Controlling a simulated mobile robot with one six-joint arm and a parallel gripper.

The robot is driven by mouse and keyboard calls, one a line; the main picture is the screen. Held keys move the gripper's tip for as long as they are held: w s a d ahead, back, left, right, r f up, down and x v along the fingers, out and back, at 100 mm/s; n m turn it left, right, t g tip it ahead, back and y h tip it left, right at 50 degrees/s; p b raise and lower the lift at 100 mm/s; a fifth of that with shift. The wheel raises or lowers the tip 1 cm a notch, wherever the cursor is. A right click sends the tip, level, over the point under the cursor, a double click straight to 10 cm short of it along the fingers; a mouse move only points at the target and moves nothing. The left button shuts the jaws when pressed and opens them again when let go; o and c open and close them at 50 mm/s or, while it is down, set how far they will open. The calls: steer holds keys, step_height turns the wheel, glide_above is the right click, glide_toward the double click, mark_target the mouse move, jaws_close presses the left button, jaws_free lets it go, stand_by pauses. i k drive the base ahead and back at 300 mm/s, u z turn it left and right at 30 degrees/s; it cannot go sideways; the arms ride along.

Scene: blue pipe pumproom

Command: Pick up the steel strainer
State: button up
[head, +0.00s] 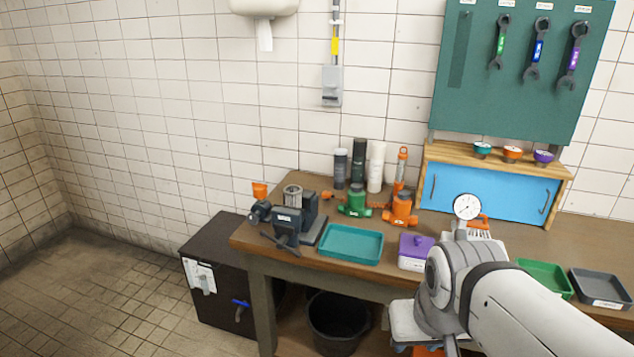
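A small steel cylinder (293,195), which looks like the steel strainer, stands upright at the dark grey bench vise (290,226) on the left end of the workbench. I cannot tell whether the vise jaws grip it; its lower part is hidden by the vise. My arm reaches in from the lower right, and my gripper (424,343) is at the bottom edge of the head view, in front of the bench and well to the right of the cylinder. Its fingers are hidden or cut off, so I cannot see whether they are open.
On the wooden workbench (400,264) are a teal tray (350,245), a purple-lidded box (415,251), green (355,200) and orange (401,208) valve bodies, and a dial gauge (467,206). Upright cylinders stand behind. A black bucket (338,318) is below; a dark cabinet (222,278) stands left, beside open floor.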

mark_target(293, 201)
steer(key=u, duration=0.35)
steer(key=i, duration=1.25)
steer(key=u, duration=0.8)
